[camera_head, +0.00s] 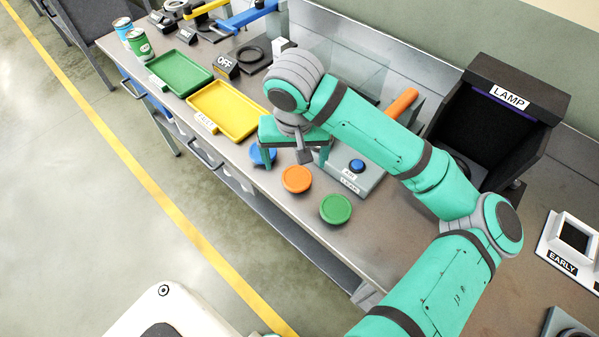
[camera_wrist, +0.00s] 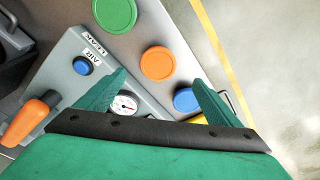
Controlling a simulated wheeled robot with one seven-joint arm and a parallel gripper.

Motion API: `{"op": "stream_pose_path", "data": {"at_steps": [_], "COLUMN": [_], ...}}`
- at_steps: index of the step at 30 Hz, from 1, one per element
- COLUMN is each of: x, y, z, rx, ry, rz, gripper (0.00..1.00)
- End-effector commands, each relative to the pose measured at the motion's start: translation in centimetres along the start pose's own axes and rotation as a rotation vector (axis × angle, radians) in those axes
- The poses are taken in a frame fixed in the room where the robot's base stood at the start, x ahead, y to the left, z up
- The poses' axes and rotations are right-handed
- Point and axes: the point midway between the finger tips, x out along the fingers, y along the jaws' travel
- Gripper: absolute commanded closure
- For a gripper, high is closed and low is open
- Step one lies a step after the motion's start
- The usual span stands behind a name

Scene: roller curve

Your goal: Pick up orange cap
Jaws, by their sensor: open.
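The orange cap (camera_head: 296,179) is a flat round disc lying on the bench, between a blue cap (camera_head: 262,154) and a green cap (camera_head: 335,208). In the wrist view the orange cap (camera_wrist: 158,63) lies ahead of my gripper, just beyond the gap between the fingertips. My gripper (camera_head: 296,159) is open and empty above the bench, behind the blue and orange caps. Its two green fingers also show in the wrist view (camera_wrist: 158,80). The blue cap (camera_wrist: 186,100) is close to the right finger there, and the green cap (camera_wrist: 115,14) is at the top.
A grey box (camera_head: 352,180) with a blue button, a gauge and an orange handle stands right beside the gripper. Yellow (camera_head: 252,137) and green (camera_head: 178,92) trays lie to the left. A black LAMP booth (camera_head: 548,128) stands at the back right. The bench's front edge runs close to the caps.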

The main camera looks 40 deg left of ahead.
Motion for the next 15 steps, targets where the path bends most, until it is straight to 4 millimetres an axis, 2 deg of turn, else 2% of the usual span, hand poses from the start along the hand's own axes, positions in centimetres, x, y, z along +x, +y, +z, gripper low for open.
{"op": "stream_pose_path", "data": {"at_steps": [3, 11, 15], "x": [1.6, 3.3, 5.3], "y": [0.1, 0.2, 0.4], "z": [0.0, 0.0, -0.1], "rx": [0.003, 0.001, 0.001], "ry": [-0.002, -0.001, -0.002], "rz": [0.001, 0.001, 0.001], "gripper": [0.13, 0.13, 0.13]}}
